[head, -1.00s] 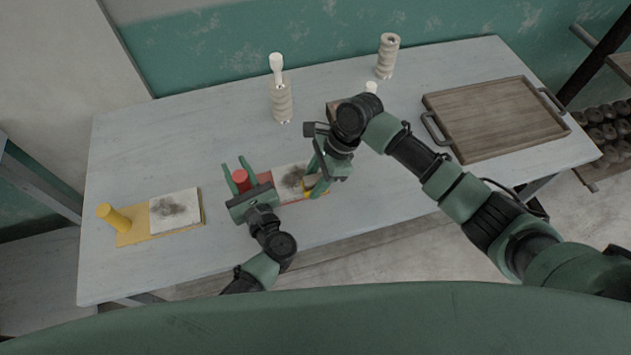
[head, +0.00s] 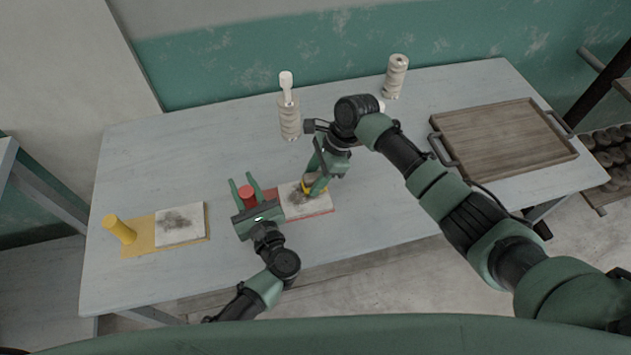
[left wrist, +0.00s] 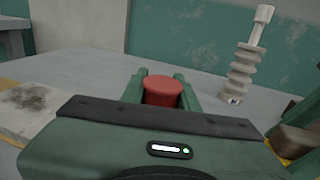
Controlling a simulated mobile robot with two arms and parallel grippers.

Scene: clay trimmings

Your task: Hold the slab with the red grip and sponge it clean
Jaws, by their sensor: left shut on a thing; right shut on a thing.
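The slab (head: 300,209), white with a dark smudge, lies on a red board on the table. The red grip (head: 247,191) stands upright at the board's left end and also shows in the left wrist view (left wrist: 162,90). My left gripper (head: 246,183) is shut on the red grip, one finger on each side. My right gripper (head: 313,188) is shut on a yellow and brown sponge (head: 307,186) over the slab's smudge. The gripper fingers partly hide the sponge, and I cannot tell whether it touches the slab.
A second smudged slab (head: 180,225) lies on a yellow board (head: 138,241) with a yellow grip (head: 119,229) at left. A wooden tray (head: 500,139) with handles lies at right. The table's left back is clear.

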